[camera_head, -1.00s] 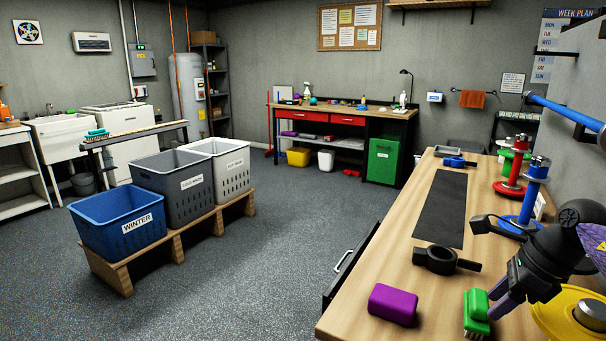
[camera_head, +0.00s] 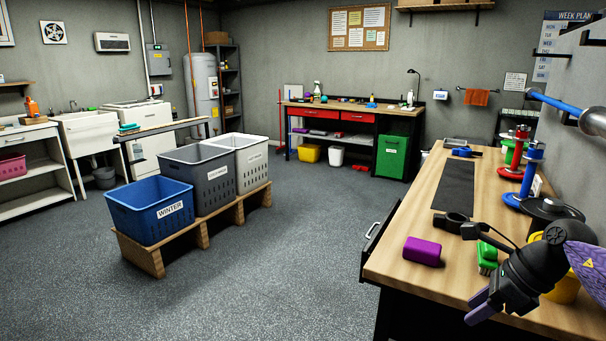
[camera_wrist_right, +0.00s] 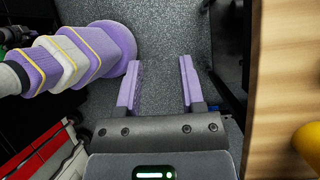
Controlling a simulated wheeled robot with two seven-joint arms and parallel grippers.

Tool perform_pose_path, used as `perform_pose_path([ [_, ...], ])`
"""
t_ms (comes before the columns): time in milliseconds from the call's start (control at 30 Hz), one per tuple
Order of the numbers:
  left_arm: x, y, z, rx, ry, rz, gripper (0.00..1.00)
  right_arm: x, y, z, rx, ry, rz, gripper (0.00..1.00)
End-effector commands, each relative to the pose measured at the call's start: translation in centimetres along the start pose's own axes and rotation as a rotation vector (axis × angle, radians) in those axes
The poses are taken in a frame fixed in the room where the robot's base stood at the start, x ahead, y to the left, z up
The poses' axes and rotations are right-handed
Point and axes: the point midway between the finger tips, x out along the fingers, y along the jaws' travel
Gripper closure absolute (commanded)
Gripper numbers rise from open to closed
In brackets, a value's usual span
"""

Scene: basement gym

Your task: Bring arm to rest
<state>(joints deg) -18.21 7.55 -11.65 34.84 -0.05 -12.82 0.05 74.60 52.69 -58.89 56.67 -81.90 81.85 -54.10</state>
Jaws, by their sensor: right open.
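My right gripper (camera_head: 480,306) is low at the right of the head view, by the near end of the wooden workbench (camera_head: 446,278). In the right wrist view its two purple fingers (camera_wrist_right: 158,84) stand apart with nothing between them. Grey floor (camera_wrist_right: 160,40) shows behind them, and the bench edge (camera_wrist_right: 270,80) runs along the right side, apart from the fingers. My left gripper is in neither view.
Blue (camera_head: 150,210), grey (camera_head: 205,180) and white (camera_head: 250,160) baskets stand on a low wooden stand. Open floor lies between stand and bench.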

Motion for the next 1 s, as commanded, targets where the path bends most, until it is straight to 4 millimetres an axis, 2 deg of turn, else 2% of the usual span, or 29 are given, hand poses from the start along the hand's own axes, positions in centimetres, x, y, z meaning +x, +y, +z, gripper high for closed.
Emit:
perform_pose_path([
  [167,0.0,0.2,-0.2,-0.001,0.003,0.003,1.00,3.8,0.9,1.3,0.124,-0.136,0.058,0.50],
  [267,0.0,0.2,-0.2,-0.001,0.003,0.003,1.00,6.8,1.7,2.2,0.259,-0.250,0.108,0.50],
  [367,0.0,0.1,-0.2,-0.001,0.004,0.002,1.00,10.7,2.6,2.8,0.481,-0.396,0.175,0.50],
  [467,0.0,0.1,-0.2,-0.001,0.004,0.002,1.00,15.2,3.6,2.1,0.834,-0.560,0.248,0.50],
  [567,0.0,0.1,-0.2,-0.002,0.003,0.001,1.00,20.3,4.7,-1.3,1.307,-0.699,0.292,0.50],
  [667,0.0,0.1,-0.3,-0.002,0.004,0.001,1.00,25.1,6.7,-7.5,1.818,-0.780,0.266,0.50],
  [733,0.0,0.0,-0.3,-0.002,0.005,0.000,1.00,27.8,8.9,-12.5,2.145,-0.802,0.205,0.50],
  [800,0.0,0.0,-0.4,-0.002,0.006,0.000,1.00,29.9,11.8,-17.5,2.434,-0.803,0.118,0.50],
  [867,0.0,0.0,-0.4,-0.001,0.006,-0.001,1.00,31.3,14.9,-21.7,2.661,-0.791,0.022,0.50],
  [900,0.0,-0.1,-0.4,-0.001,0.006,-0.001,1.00,32.0,17.1,-24.3,2.800,-0.778,-0.052,0.50],
  [967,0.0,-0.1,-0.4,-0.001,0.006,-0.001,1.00,32.8,20.8,-28.1,2.995,-0.752,-0.179,0.50],
  [1000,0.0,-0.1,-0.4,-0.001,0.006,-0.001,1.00,33.1,23.4,-30.4,-2.981,0.698,0.261,0.50],
])
